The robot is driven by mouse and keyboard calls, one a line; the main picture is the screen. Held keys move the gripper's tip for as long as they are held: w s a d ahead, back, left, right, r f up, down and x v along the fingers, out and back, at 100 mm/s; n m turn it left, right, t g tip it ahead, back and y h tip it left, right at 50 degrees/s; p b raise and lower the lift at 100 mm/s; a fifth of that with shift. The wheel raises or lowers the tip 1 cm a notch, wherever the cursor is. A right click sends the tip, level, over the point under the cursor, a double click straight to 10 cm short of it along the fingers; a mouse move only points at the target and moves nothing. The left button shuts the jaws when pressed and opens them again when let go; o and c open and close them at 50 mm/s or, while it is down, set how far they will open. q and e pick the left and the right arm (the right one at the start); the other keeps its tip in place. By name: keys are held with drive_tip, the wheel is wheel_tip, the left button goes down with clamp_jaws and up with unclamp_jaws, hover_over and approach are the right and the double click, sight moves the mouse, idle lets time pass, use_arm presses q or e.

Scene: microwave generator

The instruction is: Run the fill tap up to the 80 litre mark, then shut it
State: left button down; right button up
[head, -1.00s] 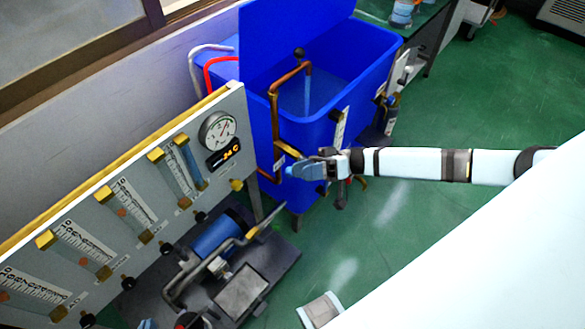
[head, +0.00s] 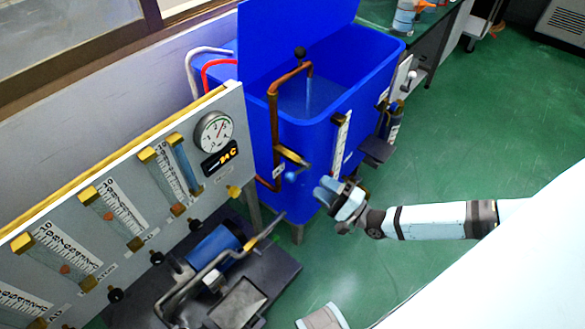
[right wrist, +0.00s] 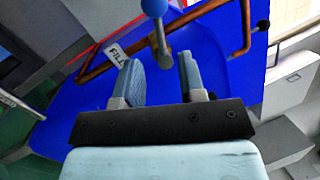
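The fill tap (head: 291,155) sits on the copper pipe at the front of the blue tank (head: 270,60). Its lever has a blue knob (head: 290,176), and the knob also shows in the right wrist view (right wrist: 154,8) near a FILL tag (right wrist: 117,54). A pale stream (head: 309,95) falls from the spout into the tank. The white level scale (head: 341,143) is on the tank's front; its reading is too small to tell. My right gripper (head: 325,192) is open and empty, right of the knob and apart from it. My left gripper is not in view.
A grey panel (head: 225,108) with a round gauge (head: 213,132), a 34 C display and several flow tubes stands at the left. A blue-bodied pump (head: 213,245) sits on a dark base below it. Green floor (head: 470,130) is clear to the right.

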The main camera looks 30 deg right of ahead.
sight(298, 172)
drive_tip(key=x, duration=1)
clamp_jaws()
